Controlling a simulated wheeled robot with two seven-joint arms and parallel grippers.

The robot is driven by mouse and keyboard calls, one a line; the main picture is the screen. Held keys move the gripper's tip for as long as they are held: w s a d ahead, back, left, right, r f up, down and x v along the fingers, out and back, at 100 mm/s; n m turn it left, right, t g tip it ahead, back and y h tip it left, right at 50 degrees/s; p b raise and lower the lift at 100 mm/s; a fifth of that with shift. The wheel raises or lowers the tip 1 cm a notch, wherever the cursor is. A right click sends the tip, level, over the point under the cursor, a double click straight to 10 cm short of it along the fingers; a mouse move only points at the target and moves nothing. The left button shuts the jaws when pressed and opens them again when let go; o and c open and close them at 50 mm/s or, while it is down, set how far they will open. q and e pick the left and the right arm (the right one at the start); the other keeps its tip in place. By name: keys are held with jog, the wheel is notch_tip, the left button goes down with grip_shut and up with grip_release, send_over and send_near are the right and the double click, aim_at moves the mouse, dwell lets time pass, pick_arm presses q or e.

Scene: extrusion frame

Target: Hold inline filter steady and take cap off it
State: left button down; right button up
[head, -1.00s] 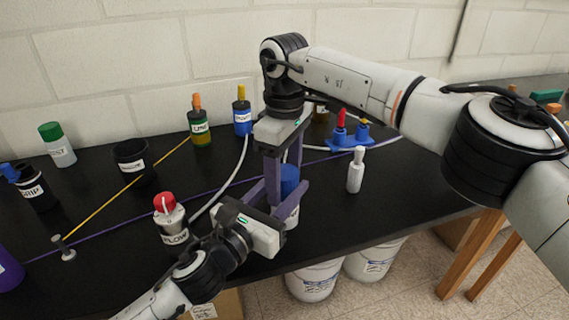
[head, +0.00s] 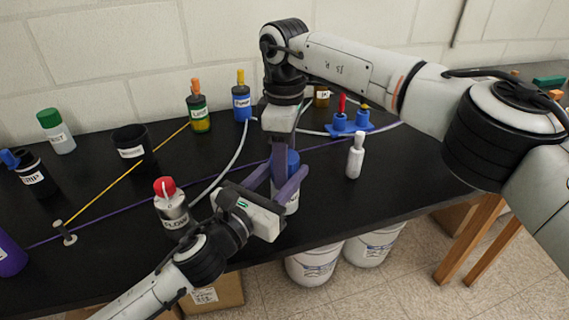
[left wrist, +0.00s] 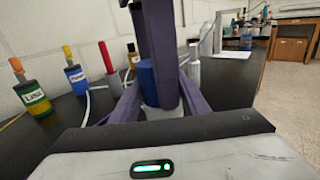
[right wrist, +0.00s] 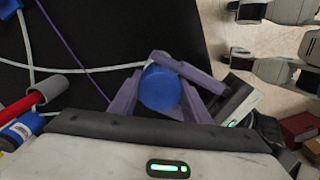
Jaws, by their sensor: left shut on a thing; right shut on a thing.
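The inline filter (head: 292,204) stands upright near the table's front edge, a white body with a blue cap (head: 293,160) on top. My left gripper (head: 278,188) is shut on the filter body from the front left. My right gripper (head: 284,168) points down from above and is shut on the cap. In the left wrist view the blue cap (left wrist: 147,75) sits directly above the white body (left wrist: 152,110), with no clear gap. The right wrist view shows the round cap top (right wrist: 160,88) between the purple fingers. The fingers hide part of the filter.
A grey bottle with a red top (head: 172,207) stands close to my left gripper. A small white bottle (head: 355,157) stands to the right. A black cup (head: 133,150), labelled bottles and a blue holder (head: 350,124) stand farther back. Cords cross the table.

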jog(key=o, duration=1.2)
jog(key=shift+c, duration=0.2)
pick_arm(q)
jog(key=shift+f, duration=0.1)
pick_arm(e)
jog(key=shift+r, duration=2.35)
pick_arm(q)
jog(key=c, duration=0.9)
grip_release()
jog(key=shift+c, duration=0.2)
pick_arm(e)
jog(key=shift+f, duration=0.1)
